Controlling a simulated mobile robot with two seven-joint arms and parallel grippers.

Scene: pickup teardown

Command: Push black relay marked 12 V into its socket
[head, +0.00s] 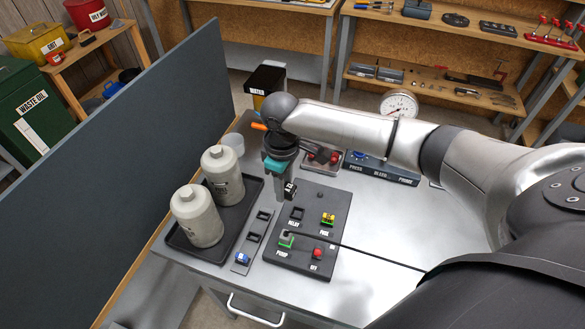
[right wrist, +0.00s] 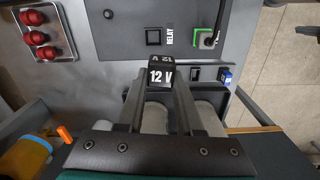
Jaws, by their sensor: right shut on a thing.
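My right gripper (head: 286,190) is shut on the black relay (head: 290,190). In the right wrist view the relay (right wrist: 161,74) sits between the fingertips (right wrist: 160,85), with white "12 V" lettering facing the camera. The square black relay socket (head: 297,213) is on the dark panel (head: 330,200), beside the word RELAY. It looks empty in the right wrist view (right wrist: 153,37), just beyond the relay. The relay is held apart from the socket, near the panel's back left corner; its exact height is unclear. My left gripper is not in view.
A strip (head: 250,245) with dark slots and a blue piece (head: 243,258) lies left. Two grey bottles (head: 196,217) stand in a tray (head: 241,222).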

